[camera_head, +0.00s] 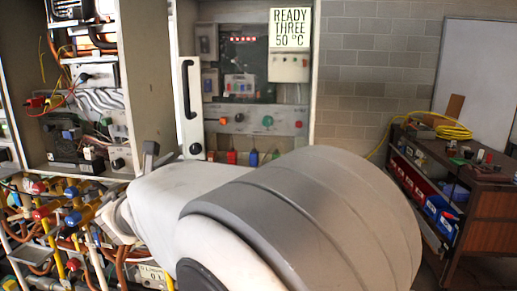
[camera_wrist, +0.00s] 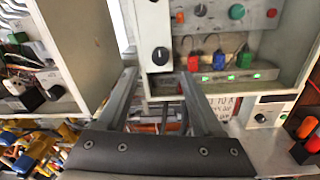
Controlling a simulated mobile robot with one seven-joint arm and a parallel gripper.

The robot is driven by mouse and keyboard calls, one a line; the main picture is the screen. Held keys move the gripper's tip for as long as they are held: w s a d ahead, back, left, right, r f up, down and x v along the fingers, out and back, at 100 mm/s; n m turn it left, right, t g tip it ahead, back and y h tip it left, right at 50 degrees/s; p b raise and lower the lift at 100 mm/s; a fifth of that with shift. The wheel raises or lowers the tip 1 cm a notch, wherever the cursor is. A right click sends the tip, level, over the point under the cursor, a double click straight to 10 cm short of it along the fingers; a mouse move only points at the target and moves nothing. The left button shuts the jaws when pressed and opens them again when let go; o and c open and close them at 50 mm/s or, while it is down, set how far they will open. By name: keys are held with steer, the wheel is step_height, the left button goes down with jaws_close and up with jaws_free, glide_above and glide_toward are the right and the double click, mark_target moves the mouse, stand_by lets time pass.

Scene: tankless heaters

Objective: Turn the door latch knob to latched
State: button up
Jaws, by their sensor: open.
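The door latch knob, a small round black knob (camera_head: 195,149), sits low on a narrow white door (camera_head: 184,125) with a tall black handle (camera_head: 187,88). In the wrist view the knob (camera_wrist: 160,56) lies just beyond the fingertips, roughly centred between them. My gripper (camera_wrist: 157,78) is open and empty, and its two grey fingers point toward the lower part of the door. The fingers look apart from the knob. In the head view my arm hides most of my gripper; a dark finger (camera_head: 150,158) shows left of the knob.
Behind the door is a grey control panel (camera_head: 255,119) with knobs and coloured plugs below. An open cabinet (camera_wrist: 75,45) stands close on the left, above coloured valves and pipes (camera_head: 60,205). A cluttered bench (camera_head: 462,165) stands right.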

mark_target(194, 151)
steer(key=w+p, duration=0.1)
steer(key=w, duration=0.6)
steer(key=shift+d, duration=0.15)
steer(key=shift+s, duration=0.1)
jaws_close()
